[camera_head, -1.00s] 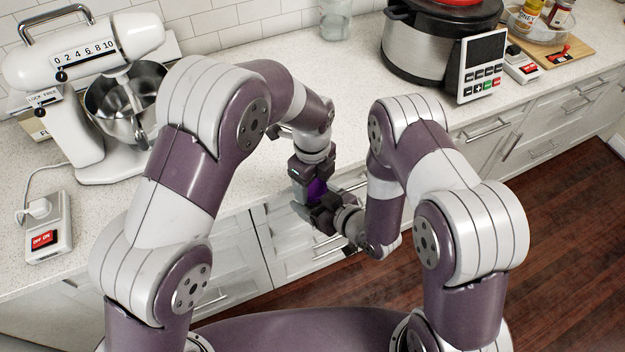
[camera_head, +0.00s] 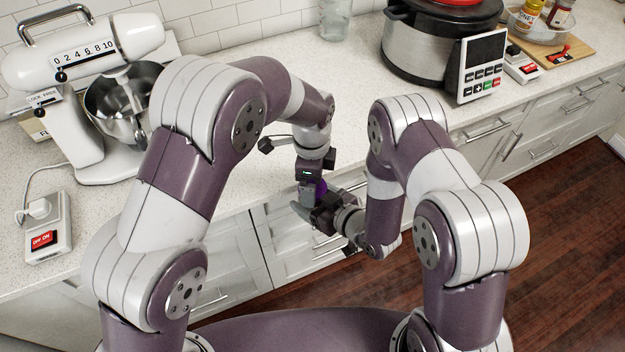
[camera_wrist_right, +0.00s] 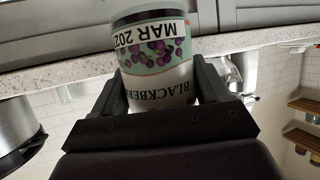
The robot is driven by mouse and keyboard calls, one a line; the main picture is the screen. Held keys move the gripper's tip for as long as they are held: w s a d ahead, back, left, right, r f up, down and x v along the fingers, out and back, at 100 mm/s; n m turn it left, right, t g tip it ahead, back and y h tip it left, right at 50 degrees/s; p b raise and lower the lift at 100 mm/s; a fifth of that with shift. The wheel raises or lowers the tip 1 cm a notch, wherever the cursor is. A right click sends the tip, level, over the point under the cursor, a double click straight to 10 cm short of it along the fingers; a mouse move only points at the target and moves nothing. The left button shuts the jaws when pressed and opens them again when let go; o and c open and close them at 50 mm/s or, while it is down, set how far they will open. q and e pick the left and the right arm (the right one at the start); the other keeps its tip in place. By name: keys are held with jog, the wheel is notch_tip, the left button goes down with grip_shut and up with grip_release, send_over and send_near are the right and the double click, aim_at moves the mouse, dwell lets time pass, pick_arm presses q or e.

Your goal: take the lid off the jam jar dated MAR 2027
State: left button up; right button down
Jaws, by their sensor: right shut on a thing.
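The jam jar (camera_wrist_right: 160,58) fills the top middle of the right wrist view, between the fingers of my right gripper (camera_wrist_right: 162,88). Its label reads "MAR 202", with the last digit cut off, and "BLACKBERR", upside down in this view. In the head view my right gripper (camera_head: 328,212) is shut on the jar, of which a small purple patch (camera_head: 320,187) shows. My left gripper (camera_head: 311,188) points down directly over the jar from above. The lid is hidden, and I cannot tell whether the left fingers are shut on it.
Both grippers are in front of the counter edge, above the drawers (camera_head: 300,245). A stand mixer (camera_head: 100,90) stands on the left and a large cooker (camera_head: 425,45) at the back right. A clear glass jar (camera_head: 335,20) is at the back. The counter middle (camera_head: 260,65) is clear.

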pick_arm(q)
notch_tip(320, 180, up, 4)
jog(key=shift+f, duration=0.25)
jog(key=shift+c, duration=0.2)
notch_tip(320, 180, up, 3)
jog(key=m, duration=0.4)
jog(key=shift+w+f+m, duration=0.1)
jog(key=shift+f+m, duration=0.1)
jog(key=shift+m, duration=0.1)
jog(key=shift+r+m, duration=0.2)
jog(key=shift+m, duration=0.5)
jog(key=shift+f, duration=0.3)
jog(key=shift+m, duration=0.3)
notch_tip(320, 180, down, 7)
jog(key=c, duration=1.1)
jog(key=n, duration=0.6)
jog(key=shift+n, duration=0.4)
jog(key=o, duration=1.2)
